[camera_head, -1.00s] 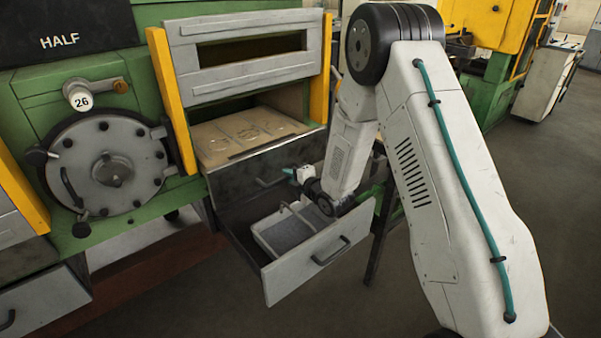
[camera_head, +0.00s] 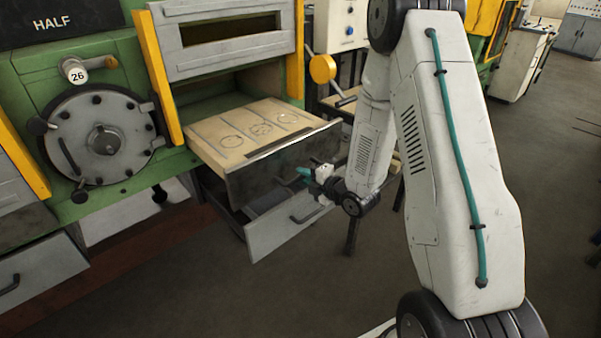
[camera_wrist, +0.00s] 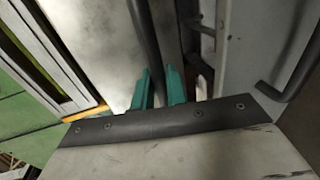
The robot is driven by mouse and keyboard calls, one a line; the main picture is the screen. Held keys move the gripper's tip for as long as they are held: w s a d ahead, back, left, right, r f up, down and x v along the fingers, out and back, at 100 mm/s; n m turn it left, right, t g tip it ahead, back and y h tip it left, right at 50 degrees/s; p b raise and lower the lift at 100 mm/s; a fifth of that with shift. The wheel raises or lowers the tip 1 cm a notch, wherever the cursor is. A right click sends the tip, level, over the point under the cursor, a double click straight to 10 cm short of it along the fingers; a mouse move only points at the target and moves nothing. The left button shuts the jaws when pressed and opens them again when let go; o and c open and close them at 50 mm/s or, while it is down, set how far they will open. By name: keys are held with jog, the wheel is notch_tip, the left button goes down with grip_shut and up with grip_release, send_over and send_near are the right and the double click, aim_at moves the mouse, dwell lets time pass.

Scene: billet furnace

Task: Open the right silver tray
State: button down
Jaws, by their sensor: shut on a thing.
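The right silver tray (camera_head: 290,158) has a dark metallic front and a tan top with marked circles; it is slid out of the furnace opening. My gripper (camera_head: 305,173) is at the right part of its front. In the wrist view, the teal fingers of my gripper (camera_wrist: 160,90) are on either side of the dark bar handle (camera_wrist: 146,40) and shut on it. In the head view the gripper hides most of this handle.
The lower right drawer (camera_head: 275,237) also stands open, beneath the tray. A lower left drawer (camera_head: 40,283) and a round hatch (camera_head: 100,138) are to the left. The floor in front is clear.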

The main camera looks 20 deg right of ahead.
jog(key=shift+d+f, duration=0.1)
jog(key=shift+d, duration=0.55)
jog(key=c, duration=1.5)
grip_release()
jog(key=shift+d, duration=0.35)
jog(key=shift+a, duration=0.3)
jog(key=v, duration=0.7)
jog(key=shift+s, duration=0.35)
jog(key=shift+d+m, duration=0.1)
jog(key=shift+m, duration=0.2)
